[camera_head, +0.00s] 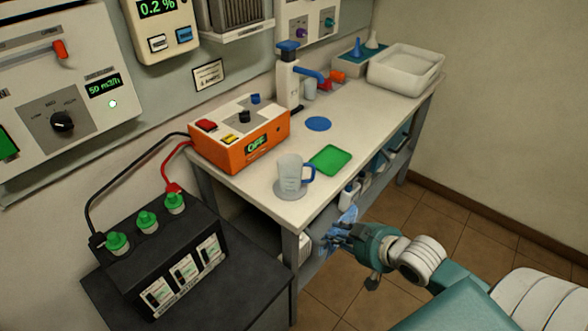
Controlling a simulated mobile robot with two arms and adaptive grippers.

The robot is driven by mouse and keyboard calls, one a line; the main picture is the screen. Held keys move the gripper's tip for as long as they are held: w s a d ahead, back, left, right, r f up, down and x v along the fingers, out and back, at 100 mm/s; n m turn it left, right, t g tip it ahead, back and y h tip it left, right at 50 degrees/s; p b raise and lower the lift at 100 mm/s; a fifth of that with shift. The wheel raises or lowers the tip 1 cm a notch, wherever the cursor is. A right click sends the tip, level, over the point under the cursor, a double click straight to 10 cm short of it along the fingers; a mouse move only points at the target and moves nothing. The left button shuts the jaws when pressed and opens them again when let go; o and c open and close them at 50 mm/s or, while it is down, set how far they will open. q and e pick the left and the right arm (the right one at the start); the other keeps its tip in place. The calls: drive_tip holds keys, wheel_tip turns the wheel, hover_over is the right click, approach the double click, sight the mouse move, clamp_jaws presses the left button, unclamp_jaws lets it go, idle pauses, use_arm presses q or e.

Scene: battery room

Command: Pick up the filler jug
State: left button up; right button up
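A tall white container with a dark blue cap (287,82) stands upright toward the back of the bench; a blue spout with an orange-red end reaches out to its right. A clear jug with a blue handle (290,172) stands upright on a grey round pad (290,190) near the bench's front corner. I cannot tell for certain which one is the filler jug. My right gripper (330,238) is below the bench top, beside the lower shelf, and touches neither. My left gripper is out of view.
An orange box with a display (240,138) stands left of the clear jug. A green mat (330,160) and blue disc (319,124) lie on the bench (375,118). A white tray (405,70) is at the far end. A black battery (165,255) with green caps stands front left.

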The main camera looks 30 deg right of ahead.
sight(297, 175)
drive_tip(key=w+d+r+t, duration=0.35)
drive_tip(key=w+r, duration=0.25)
drive_tip(key=r, duration=0.3)
drive_tip(key=shift+g+y, duration=0.25)
drive_tip(key=shift+y, duration=0.15)
drive_tip(key=x, duration=0.3)
drive_tip(key=r+x, duration=0.1)
drive_tip(key=x, duration=0.2)
drive_tip(key=shift+w+d, duration=0.2)
drive_tip(key=p+x, duration=0.1)
drive_tip(key=x, duration=0.3)
drive_tip(key=shift+w+a+r, duration=0.1)
drive_tip(key=shift+w+a, duration=0.05)
drive_tip(key=shift+w, duration=0.1)
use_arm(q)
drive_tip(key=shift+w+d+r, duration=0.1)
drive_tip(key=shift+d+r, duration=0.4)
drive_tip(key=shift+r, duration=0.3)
use_arm(e)
clamp_jaws()
